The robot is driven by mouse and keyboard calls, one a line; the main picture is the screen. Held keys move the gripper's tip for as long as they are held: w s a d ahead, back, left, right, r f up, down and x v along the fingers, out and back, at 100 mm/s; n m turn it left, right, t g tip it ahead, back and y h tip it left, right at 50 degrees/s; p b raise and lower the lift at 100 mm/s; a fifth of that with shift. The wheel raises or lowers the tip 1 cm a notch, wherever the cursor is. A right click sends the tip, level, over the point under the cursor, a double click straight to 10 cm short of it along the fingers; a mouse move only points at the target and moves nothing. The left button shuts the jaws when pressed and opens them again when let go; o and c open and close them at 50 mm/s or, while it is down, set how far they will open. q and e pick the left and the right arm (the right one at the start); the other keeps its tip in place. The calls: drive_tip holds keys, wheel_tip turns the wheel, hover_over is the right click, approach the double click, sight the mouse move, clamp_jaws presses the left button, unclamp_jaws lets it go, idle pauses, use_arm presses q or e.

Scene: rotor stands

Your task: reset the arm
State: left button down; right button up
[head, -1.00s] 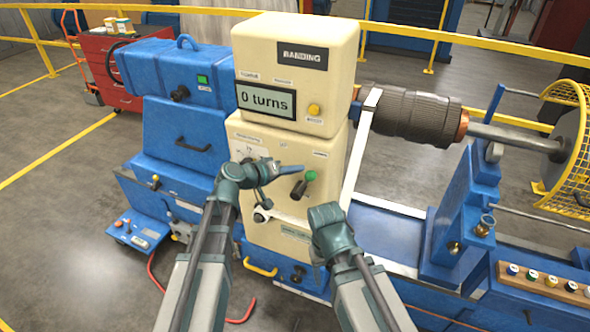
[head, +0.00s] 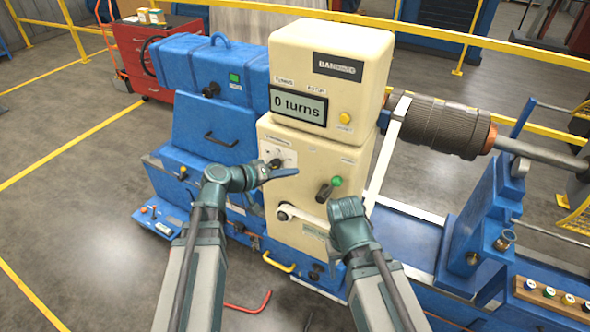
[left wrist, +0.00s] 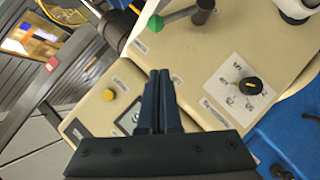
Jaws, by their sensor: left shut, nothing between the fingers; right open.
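My left gripper (head: 292,172) is shut and empty in front of the cream banding machine (head: 330,65). In the left wrist view its closed fingers (left wrist: 160,78) point at the machine's face, with nothing between them. A dial (left wrist: 250,86) is to their right, and a green-knobbed lever (left wrist: 157,22) is above them. In the head view the lever (head: 325,191) is right of the left gripper. My right gripper (head: 348,206) is in front of the machine's lower right side; its fingers are hard to make out, and it appears to hold nothing. The display reads "0 turns".
A dark rotor (head: 440,124) on a steel shaft is at the right. Blue stands (head: 480,220) and a wooden tray of small coloured spools (head: 550,297) are at the lower right. A red tool cabinet (head: 140,60) is behind at left. Open floor (head: 80,220) is at the left.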

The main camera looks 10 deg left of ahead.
idle(0.4)
use_arm(q)
drive_tip(key=s+d+f+m+g+y+b, duration=0.1)
drive_tip(key=s+d+f+g+b, duration=0.2)
drive_tip(key=f, duration=0.4)
drive_tip(key=s+d+f+m+g+y+b, duration=0.2)
drive_tip(key=s+d+f+b, duration=0.15)
drive_tip(key=f, duration=0.35)
drive_tip(key=s+d+f+m+g+y+b, duration=0.1)
drive_tip(key=s+d+f+g+b, duration=0.1)
drive_tip(key=s+f+b, duration=0.35)
drive_tip(key=s+a+f+g+y+b, duration=0.1)
drive_tip(key=s+f+y+b, duration=0.2)
drive_tip(key=f, duration=0.3)
drive_tip(key=s+a+f+m+g+y+b, duration=0.1)
drive_tip(key=s+a+f+y+b, duration=0.1)
drive_tip(key=f, duration=0.4)
drive_tip(key=shift+s+a+g+y+b, duration=0.25)
drive_tip(key=shift+s+y+b, duration=0.2)
drive_tip(key=shift+s+y, duration=0.75)
